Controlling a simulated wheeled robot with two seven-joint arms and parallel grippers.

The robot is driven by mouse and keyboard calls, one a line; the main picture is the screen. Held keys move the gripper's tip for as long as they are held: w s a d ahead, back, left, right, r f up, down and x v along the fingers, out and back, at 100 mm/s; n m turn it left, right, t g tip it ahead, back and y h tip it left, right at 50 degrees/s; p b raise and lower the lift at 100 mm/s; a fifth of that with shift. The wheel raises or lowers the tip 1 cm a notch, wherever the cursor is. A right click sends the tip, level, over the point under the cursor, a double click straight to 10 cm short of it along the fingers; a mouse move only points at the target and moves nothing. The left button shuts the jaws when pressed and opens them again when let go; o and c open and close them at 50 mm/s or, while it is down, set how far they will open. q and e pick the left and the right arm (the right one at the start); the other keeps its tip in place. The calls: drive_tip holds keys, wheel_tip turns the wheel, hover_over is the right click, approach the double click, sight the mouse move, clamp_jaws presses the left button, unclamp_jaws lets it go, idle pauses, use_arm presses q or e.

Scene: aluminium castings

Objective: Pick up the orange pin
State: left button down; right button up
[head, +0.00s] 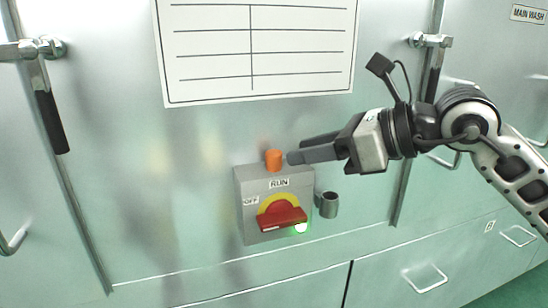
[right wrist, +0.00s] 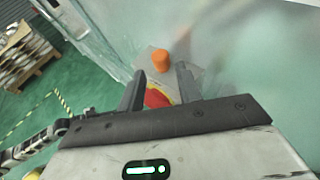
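The orange pin (head: 274,160) stands upright on top of a grey switch box (head: 248,213) on the cabinet front. The box has a red handle (head: 281,216) on a yellow disc, with RUN and OFF labels. My right gripper (head: 293,153) comes in from the right, its fingertips just right of the pin. In the right wrist view my gripper (right wrist: 160,82) is open and empty, and the orange pin (right wrist: 160,60) lies just beyond the fingertips, between their lines. My left gripper is not in view.
A small grey cup-like holder (head: 328,205) sits on the box's right side. Door handles (head: 45,95) flank the panel at left and right. A white chart (head: 255,50) is above.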

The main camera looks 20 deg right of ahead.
sight(281, 155)
drive_tip(key=p+x, duration=0.1)
drive_tip(key=x, duration=0.3)
drive_tip(key=shift+w+a+f, duration=0.1)
drive_tip(key=shift+w, duration=0.1)
drive_tip(key=c, duration=0.7)
drive_tip(key=shift+c, duration=0.2)
